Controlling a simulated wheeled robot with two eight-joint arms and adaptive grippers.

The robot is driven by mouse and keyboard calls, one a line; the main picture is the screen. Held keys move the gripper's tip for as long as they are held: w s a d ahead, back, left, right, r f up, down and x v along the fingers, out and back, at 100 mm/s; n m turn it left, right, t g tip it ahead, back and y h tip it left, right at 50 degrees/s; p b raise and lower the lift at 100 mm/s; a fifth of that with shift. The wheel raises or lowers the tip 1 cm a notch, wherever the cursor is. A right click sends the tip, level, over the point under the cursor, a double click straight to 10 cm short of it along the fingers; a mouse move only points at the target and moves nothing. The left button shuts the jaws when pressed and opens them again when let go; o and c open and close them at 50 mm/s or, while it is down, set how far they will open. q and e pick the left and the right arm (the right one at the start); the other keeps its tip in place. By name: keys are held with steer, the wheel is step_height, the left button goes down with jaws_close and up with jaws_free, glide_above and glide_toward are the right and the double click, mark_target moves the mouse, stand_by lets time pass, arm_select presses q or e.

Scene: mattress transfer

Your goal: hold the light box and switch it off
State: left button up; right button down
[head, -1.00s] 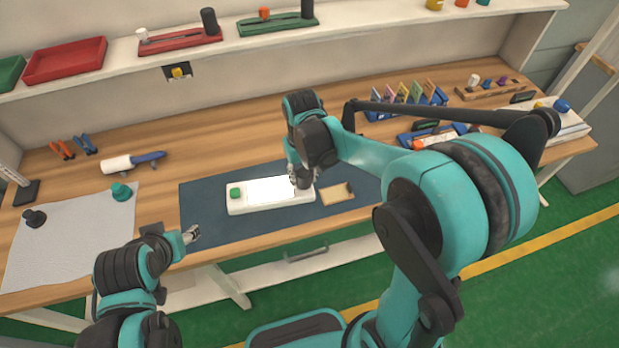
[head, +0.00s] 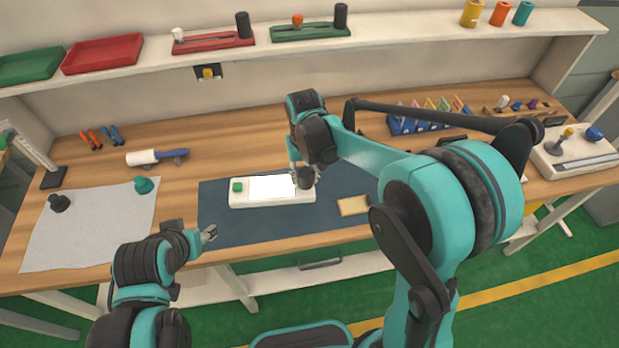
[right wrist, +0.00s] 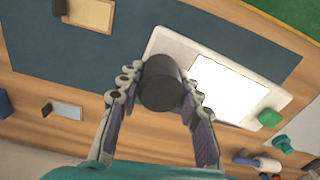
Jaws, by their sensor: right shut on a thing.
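The light box (head: 236,201) is a white slab over the dark blue mat, with a lit white panel (head: 272,187) and a green button (head: 237,187) at its left end. A dark cylindrical knob (right wrist: 160,84) is at its other end. My right gripper (head: 303,175) is shut on this knob, with a finger on each side in the right wrist view. I cannot tell whether the box rests on the mat or is slightly raised. My left gripper (head: 209,234) is near the table's front edge, left of the box and apart from it; its opening is unclear.
A tan card (head: 353,206) lies on the blue mat (head: 240,228), right of the box. A grey cloth (head: 95,235) with two knobbed pieces lies at left. A white-and-blue tool (head: 155,157) is behind. Coloured holders (head: 430,118) stand at back right.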

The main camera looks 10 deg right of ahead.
arm_select(q)
steer(key=shift+f+b, duration=0.35)
arm_select(e)
steer(key=shift+f, duration=0.4)
steer(key=shift+f+b, duration=3.7)
steer(key=shift+f, duration=1.2)
arm_select(q)
step_height(320, 180, down, 7)
steer(key=shift+f, duration=0.15)
jaws_close()
